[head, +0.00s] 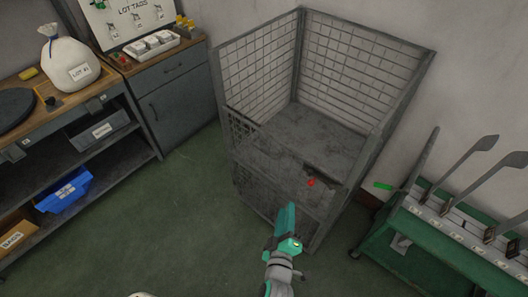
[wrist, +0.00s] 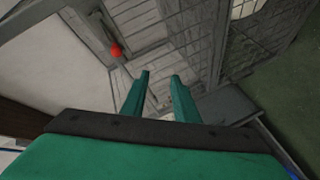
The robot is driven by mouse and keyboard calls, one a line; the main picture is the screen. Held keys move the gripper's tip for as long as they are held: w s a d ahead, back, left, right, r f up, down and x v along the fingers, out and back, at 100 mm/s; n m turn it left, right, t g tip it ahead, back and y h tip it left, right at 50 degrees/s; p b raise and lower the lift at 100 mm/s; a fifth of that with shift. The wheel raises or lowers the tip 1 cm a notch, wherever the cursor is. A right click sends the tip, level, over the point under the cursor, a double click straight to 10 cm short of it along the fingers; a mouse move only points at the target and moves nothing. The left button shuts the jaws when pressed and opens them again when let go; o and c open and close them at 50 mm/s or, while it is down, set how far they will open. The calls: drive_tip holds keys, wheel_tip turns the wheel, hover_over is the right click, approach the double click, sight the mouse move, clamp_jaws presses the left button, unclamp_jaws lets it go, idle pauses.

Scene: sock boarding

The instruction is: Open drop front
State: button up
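A grey wire-mesh cage (head: 302,15) stands against the back wall, open at the top. Its front (head: 265,195) faces me; I cannot tell whether the drop front is up or folded down. A red knob (head: 311,182) sits on a dark latch at the front's right side. It also shows in the wrist view (wrist: 116,50), left of and beyond my fingers. My gripper (head: 289,208) is in front of the cage, apart from the knob. In the wrist view its two teal fingers (wrist: 161,76) stand apart with nothing between them.
A green rack (head: 440,245) with upright grey boards stands close on the cage's right. A workbench (head: 85,85) with a white sack (head: 68,62) and a grey cabinet (head: 185,100) are on the left. The green floor (head: 175,225) before the cage is clear.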

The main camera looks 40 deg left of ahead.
sight(265, 152)
drive_tip(key=w+a+r+n+y, duration=0.1)
drive_tip(key=w+a+n, duration=0.1)
drive_tip(key=w+a, duration=0.2)
drive_tip(key=w+a+r+n+g+y, duration=0.1)
drive_tip(key=w+a+n, duration=0.2)
drive_tip(key=w+a, duration=0.2)
drive_tip(key=w+a+r+n+y, duration=0.1)
drive_tip(key=w+a, duration=0.4)
drive_tip(key=a, duration=0.5)
drive_tip(key=shift+w+r+n+g+y, duration=0.1)
drive_tip(key=shift+r+n+g+y, duration=0.25)
drive_tip(key=shift+n, duration=0.55)
drive_tip(key=shift+c, duration=0.3)
drive_tip(key=shift+d+f, duration=0.1)
clamp_jaws()
